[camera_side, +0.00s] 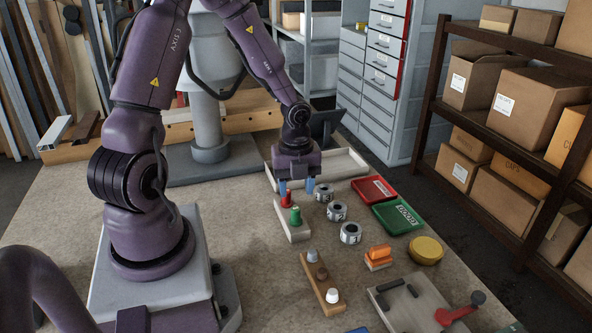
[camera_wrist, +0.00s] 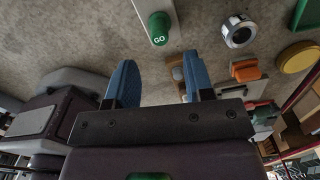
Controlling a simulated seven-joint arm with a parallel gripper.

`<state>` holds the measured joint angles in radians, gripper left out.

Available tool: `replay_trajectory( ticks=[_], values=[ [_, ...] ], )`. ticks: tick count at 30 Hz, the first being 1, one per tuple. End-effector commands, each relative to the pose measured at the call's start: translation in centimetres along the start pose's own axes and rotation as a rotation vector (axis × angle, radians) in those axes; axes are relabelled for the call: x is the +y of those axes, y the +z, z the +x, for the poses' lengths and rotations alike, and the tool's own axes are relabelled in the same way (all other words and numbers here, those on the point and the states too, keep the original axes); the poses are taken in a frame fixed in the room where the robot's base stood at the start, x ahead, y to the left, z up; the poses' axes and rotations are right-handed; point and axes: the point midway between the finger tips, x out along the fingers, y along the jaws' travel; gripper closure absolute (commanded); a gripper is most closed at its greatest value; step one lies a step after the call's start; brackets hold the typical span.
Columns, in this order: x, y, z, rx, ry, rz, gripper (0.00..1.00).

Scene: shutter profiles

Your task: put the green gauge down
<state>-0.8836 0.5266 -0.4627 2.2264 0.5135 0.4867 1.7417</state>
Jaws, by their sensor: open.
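The green gauge (camera_side: 296,216) stands upright on a pale block (camera_side: 293,235), beside a red gauge (camera_side: 286,200). In the wrist view the gauge lies ahead of the gap between the fingers (camera_wrist: 158,80), clear of both.
Several metal rings (camera_side: 337,211) stand right of the block. Beyond them are a red tray (camera_side: 362,186) and a green tray (camera_side: 386,220). A wooden strip with pegs (camera_side: 318,279), an orange piece (camera_side: 378,257) and a yellow disc (camera_side: 426,251) lie nearer the camera. A long pale tray (camera_side: 345,165) lies behind.

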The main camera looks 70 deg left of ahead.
Motion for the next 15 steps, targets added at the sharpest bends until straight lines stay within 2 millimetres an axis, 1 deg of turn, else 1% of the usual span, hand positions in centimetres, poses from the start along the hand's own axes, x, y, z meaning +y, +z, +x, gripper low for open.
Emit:
replay_trajectory(
  ticks=[1, 3, 6, 11, 14, 15],
  values=[
    [0.0, 0.1, -1.2, -0.004, -0.004, -0.004, 0.52],
    [0.0, 0.1, -2.4, -0.004, -0.002, -0.003, 0.52],
    [0.0, 0.1, -3.6, -0.003, -0.002, -0.002, 0.52],
    [0.0, -0.2, -5.0, -0.013, 0.001, -0.022, 0.52],
    [-0.1, -0.9, -6.8, -0.059, 0.001, -0.118, 0.52],
    [-0.1, -1.4, -7.8, -0.086, -0.007, -0.185, 0.52]
  ],
)
